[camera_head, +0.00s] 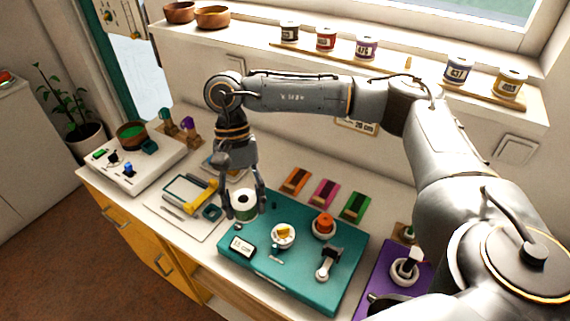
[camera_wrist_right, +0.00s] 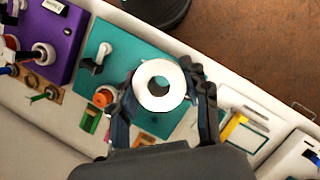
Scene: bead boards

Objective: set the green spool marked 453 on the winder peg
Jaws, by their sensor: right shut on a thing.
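My right gripper (camera_head: 243,203) points down and is shut on a white-ended spool with a green winding (camera_head: 245,208). It holds the spool by its sides over the left back part of the teal board (camera_head: 300,235). In the right wrist view the spool (camera_wrist_right: 160,85) sits between the two fingers, its round white end and centre hole facing the camera. No number can be read on it. A metal crank-like piece with a pale knob (camera_head: 328,260) stands at the teal board's right front. I cannot tell which part is the winder peg. My left gripper is not in view.
The teal board also carries a white dish with a yellow piece (camera_head: 283,235), an orange piece in a white cup (camera_head: 323,225) and a label block (camera_head: 242,246). A purple board (camera_head: 385,270) lies right. Several spools stand on the shelf rack around a bare peg (camera_head: 408,62).

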